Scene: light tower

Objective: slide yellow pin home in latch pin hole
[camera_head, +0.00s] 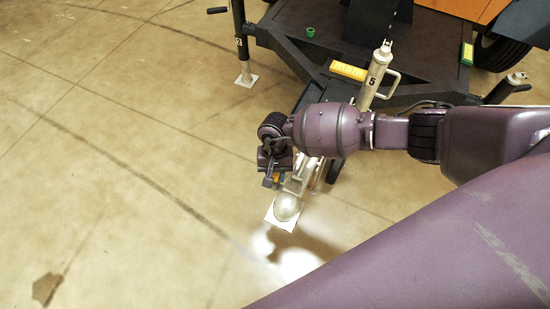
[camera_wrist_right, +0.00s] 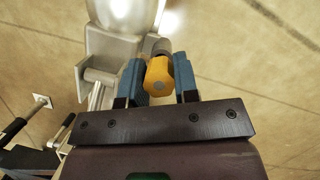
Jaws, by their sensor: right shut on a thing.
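My right gripper (camera_head: 273,180) is at the front end of the trailer tongue, beside the pale metal coupler (camera_head: 289,207). In the right wrist view the blue finger pads of this gripper (camera_wrist_right: 158,80) are closed on the sides of the yellow pin (camera_wrist_right: 158,73). The pin's yellow head faces the camera, and a grey part shows just beyond it. The grey coupler (camera_wrist_right: 112,48) lies beyond and to the left. The latch pin hole is hidden, so I cannot tell how far in the pin sits. My left gripper is not in view.
A white jack post marked 5 (camera_head: 375,75) with a side handle stands behind my right arm. A yellow box (camera_head: 348,70) and a green cup (camera_head: 310,32) are on the dark trailer frame.

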